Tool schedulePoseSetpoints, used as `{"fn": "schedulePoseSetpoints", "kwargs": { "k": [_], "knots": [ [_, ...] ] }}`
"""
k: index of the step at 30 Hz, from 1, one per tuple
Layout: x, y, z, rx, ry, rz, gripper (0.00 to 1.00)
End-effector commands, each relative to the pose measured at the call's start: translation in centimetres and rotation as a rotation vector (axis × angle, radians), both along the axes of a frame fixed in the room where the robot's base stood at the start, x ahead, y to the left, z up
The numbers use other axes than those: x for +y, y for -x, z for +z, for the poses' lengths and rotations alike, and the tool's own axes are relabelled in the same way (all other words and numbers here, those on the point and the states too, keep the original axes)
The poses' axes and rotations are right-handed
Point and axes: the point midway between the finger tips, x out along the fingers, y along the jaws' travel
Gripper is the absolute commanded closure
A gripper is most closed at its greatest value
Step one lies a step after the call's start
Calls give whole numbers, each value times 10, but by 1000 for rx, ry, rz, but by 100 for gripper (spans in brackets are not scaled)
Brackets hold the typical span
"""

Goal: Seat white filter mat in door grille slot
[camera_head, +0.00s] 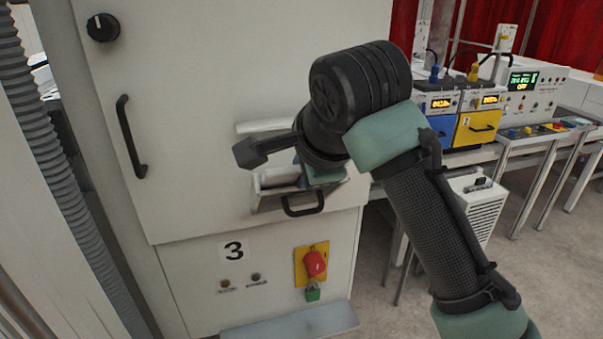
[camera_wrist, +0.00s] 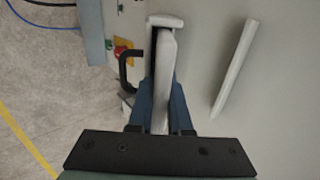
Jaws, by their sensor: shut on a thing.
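The white filter mat (camera_wrist: 163,75) is held edge-on between the blue fingers of my gripper (camera_wrist: 162,108) in the wrist view. The grille slot is a pale, shallow holder (camera_wrist: 167,20) on the door, with a dark gap beside the mat. The mat's far end lies at or inside this holder; how deep it sits I cannot tell. In the head view the holder (camera_head: 265,200) sits low on the door (camera_head: 200,120), with a whitish piece of the mat (camera_head: 280,175) showing at it. My gripper (camera_head: 300,178) is there, mostly hidden behind my wrist.
A black handle (camera_head: 303,206) is on the holder's front. A pale strip (camera_wrist: 235,65) juts from the door above it. The door has a long handle (camera_head: 130,135) and a knob (camera_head: 101,27). A red switch (camera_head: 314,263) is below. Instrument benches (camera_head: 500,115) stand at right.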

Motion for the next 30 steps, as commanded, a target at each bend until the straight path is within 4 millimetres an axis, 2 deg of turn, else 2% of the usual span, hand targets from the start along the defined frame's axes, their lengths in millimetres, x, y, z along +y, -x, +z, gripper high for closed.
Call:
{"fn": "schedulePoseSetpoints", "kwargs": {
  "k": [14,15,20,30],
  "knots": [
    [3,-8,-9,0,-1,-1,100],
    [2,-8,-9,0,-1,-1,76],
    [2,-7,-10,3,0,-1,48],
    [2,-7,-12,9,1,-1,48]
  ]
}}
